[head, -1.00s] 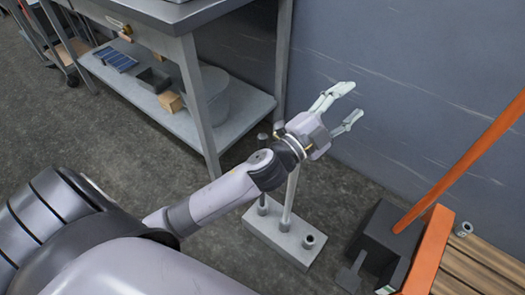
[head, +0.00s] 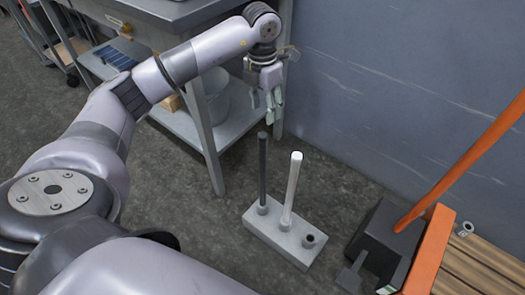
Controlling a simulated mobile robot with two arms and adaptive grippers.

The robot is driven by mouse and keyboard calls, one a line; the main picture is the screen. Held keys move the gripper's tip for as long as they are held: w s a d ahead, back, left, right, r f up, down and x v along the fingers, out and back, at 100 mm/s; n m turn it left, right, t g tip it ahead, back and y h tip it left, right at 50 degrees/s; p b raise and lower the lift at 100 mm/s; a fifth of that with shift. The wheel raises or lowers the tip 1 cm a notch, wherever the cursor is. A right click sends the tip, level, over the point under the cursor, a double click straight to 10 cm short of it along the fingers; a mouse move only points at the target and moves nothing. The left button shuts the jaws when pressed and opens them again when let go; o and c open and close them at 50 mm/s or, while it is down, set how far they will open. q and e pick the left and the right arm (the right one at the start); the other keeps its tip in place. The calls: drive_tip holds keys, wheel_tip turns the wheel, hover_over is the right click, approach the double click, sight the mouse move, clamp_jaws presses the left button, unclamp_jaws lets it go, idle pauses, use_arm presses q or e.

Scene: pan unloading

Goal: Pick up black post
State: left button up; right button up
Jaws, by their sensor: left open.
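The black post (head: 262,168) stands upright in the left socket of a light grey block (head: 268,241) on the floor. A white post (head: 291,188) stands upright in the middle socket, beside it. The right socket (head: 311,240) is empty. My left gripper (head: 270,116) hangs with its fingers pointing down, above and close to the top of the black post in the picture. It is open and holds nothing. I cannot tell the exact gap between the fingers and the post. My right gripper is not in view.
A grey workbench with a lower shelf (head: 243,121) stands behind at left. A grey bin (head: 213,94) sits on that shelf. A dark box-like base (head: 379,239), an orange bar (head: 470,158) and a wooden pallet (head: 482,256) lie right. A wall closes the back.

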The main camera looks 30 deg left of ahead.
sight(262, 133)
use_arm(q)
drive_tip(key=f, duration=0.2)
drive_tip(key=f+b, duration=0.1)
drive_tip(key=f, duration=0.4)
drive_tip(key=shift+s+a+f+b, duration=0.15)
drive_tip(key=shift+a+f+b, duration=0.2)
drive_tip(key=shift+a+b, duration=0.05)
wheel_tip(262, 133, down, 4)
drive_tip(key=shift+r+b, duration=0.15)
drive_tip(key=shift+b, duration=0.25)
drive_tip(key=shift+d+f, duration=0.1)
drive_tip(key=shift+f, duration=0.5)
drive_tip(key=f, duration=0.2)
drive_tip(key=f+b, duration=0.1)
drive_tip(key=f, duration=0.1)
drive_tip(key=shift+s+d, duration=0.15)
drive_tip(key=shift+d, duration=0.05)
drive_tip(key=shift+f, duration=0.25)
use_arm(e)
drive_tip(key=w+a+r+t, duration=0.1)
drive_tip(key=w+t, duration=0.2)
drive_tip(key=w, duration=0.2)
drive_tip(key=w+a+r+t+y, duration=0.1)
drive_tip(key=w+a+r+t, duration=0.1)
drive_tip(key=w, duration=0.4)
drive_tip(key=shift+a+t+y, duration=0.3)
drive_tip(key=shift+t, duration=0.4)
use_arm(q)
drive_tip(key=shift+c, duration=0.4)
clamp_jaws()
